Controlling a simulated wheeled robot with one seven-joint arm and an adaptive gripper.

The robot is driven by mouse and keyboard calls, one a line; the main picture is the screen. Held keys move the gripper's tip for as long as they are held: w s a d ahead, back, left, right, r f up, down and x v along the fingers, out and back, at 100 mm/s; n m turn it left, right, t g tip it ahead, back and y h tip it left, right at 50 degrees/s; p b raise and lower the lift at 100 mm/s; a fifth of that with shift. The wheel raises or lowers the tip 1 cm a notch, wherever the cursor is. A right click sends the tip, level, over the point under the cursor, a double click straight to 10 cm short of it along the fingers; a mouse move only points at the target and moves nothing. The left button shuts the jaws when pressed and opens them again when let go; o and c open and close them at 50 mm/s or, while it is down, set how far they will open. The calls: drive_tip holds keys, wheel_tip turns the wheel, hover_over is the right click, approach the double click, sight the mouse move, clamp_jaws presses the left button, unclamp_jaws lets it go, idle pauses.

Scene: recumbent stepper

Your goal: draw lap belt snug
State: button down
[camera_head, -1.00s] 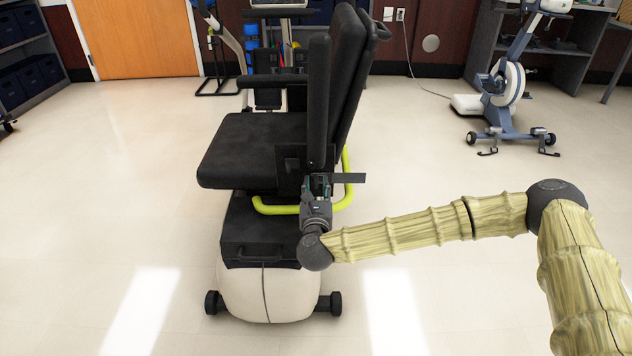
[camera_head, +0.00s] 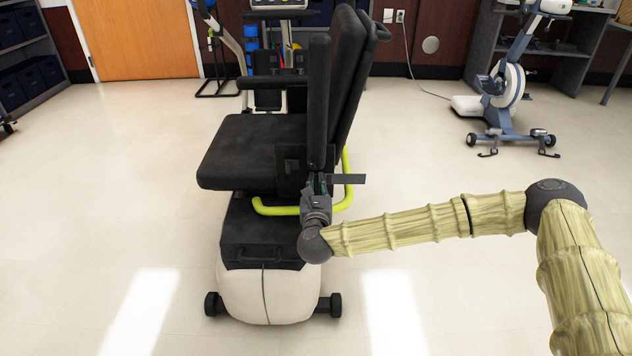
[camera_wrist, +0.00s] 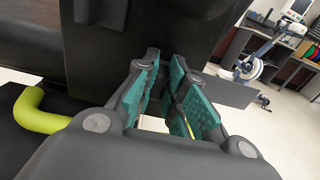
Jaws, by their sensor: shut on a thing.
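The recumbent stepper's black seat (camera_head: 245,150) faces left in the head view, with its tall backrest (camera_head: 345,85) behind it. A flat dark strap-like piece (camera_head: 348,179), apparently the lap belt, sticks out to the right at the seat's near side. It also shows in the wrist view (camera_wrist: 232,91), passing beyond the fingers. My gripper (camera_head: 319,182) is at that near side, below the upright armrest. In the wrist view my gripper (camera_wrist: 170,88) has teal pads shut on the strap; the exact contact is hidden. No buckle can be made out.
A yellow-green bar (camera_head: 277,209) runs close beside my gripper and shows left in the wrist view (camera_wrist: 36,113). The black-and-white base (camera_head: 268,290) has small wheels. Another exercise machine (camera_head: 510,90) stands back right. Floor around the stepper is clear.

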sight(302, 177)
drive_tip(key=shift+a, duration=0.15)
drive_tip(key=shift+a+b, duration=0.3)
drive_tip(key=shift+a, duration=1.6)
drive_tip(key=c, duration=1.5)
unclamp_jaws()
drive_tip(key=shift+a, duration=0.1)
drive_tip(key=shift+s, duration=0.15)
drive_tip(key=shift+s+p, duration=0.45)
drive_tip(key=shift+s, duration=2.4)
